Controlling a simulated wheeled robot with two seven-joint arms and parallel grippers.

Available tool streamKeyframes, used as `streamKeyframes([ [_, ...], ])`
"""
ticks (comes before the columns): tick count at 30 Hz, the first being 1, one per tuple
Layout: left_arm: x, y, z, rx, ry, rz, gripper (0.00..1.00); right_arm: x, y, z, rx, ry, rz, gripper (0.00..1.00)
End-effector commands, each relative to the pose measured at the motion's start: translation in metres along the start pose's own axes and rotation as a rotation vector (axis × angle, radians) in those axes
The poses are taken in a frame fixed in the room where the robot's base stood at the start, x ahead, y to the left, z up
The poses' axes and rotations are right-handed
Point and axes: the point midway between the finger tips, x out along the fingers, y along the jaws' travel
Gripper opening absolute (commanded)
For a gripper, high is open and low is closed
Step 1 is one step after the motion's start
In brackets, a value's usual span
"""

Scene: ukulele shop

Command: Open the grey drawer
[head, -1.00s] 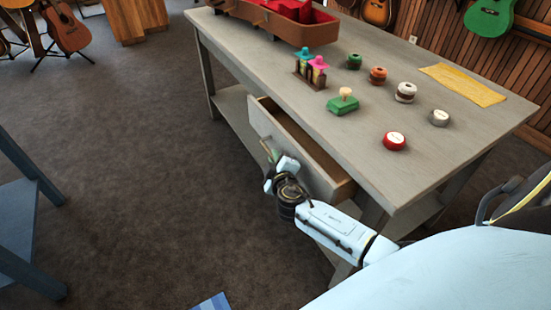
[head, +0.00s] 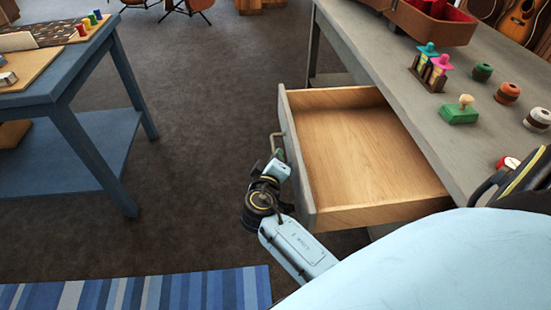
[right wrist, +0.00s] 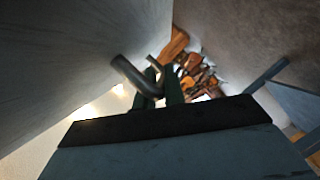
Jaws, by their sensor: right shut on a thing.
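The grey drawer (head: 298,165) is pulled well out of the grey table (head: 432,130). Its pale wooden inside shows, and it looks empty. My right gripper (head: 279,157) is at the outer face of the drawer front, shut on the metal handle (head: 274,141). In the right wrist view the dark fingers (right wrist: 160,88) close around the handle bar (right wrist: 134,76), beside the grey drawer front (right wrist: 75,50). My left gripper is not in view.
A blue table (head: 62,100) stands at the left, with open dark floor (head: 200,130) between it and the drawer. A striped blue rug (head: 150,290) lies at the bottom left. A green stamp-like block (head: 459,114) and several small round items stand on the grey table.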

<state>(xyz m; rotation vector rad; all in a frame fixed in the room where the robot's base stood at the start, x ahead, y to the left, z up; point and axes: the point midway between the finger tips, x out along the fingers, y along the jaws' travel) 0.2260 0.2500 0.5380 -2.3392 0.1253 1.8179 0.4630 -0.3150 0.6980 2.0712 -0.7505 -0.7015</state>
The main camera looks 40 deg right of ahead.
Motion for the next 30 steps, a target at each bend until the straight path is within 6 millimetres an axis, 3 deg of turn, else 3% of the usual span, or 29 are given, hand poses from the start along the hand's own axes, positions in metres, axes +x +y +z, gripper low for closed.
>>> streamKeyframes([
  [12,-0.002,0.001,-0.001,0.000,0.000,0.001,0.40,0.000,-0.001,0.001,0.002,-0.010,0.004,0.00],
  [13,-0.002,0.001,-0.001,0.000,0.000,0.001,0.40,0.000,-0.001,0.000,0.002,-0.010,0.004,0.12],
  [18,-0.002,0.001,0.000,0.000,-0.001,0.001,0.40,0.000,-0.001,0.000,0.001,-0.008,0.003,0.32],
  [26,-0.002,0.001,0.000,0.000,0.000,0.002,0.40,-0.001,-0.001,-0.001,0.001,-0.006,0.003,0.32],
  [30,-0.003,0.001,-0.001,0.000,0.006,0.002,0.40,-0.012,-0.001,-0.001,0.000,-0.005,0.001,0.32],
])
